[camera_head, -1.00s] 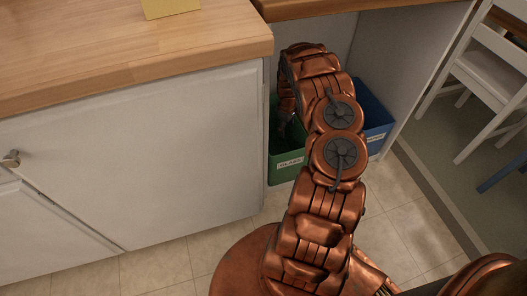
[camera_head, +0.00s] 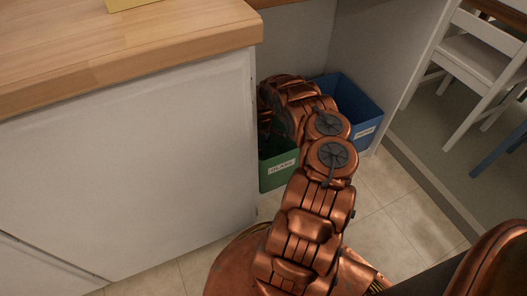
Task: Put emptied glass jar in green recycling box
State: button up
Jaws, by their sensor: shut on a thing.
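The green recycling box (camera_head: 279,170) stands on the floor in the gap beside the white cabinet. Its front label reads GLASS. My copper arm reaches into the gap and bends down over this box. My gripper (camera_head: 265,126) shows only as a dark sliver at the box's left, beside the cabinet edge. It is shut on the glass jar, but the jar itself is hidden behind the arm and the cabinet. The inside of the green box is mostly hidden too.
A blue box (camera_head: 352,101) with a label stands right of the green one, partly behind my arm. The wooden counter (camera_head: 130,45) and white cabinet (camera_head: 140,165) bound the gap on the left, a panel on the right. White chairs (camera_head: 478,60) stand beyond.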

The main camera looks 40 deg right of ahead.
jog(key=shift+d+f+b, duration=0.1)
jog(key=shift+f+b, duration=0.35)
jog(key=shift+f, duration=0.95)
jog(key=shift+f, duration=0.15)
jog(key=o, duration=1.4)
notch_tip(320, 180, up, 12)
jog(key=p, duration=0.5)
jog(key=shift+s+r, duration=0.15)
jog(key=shift+r, duration=0.05)
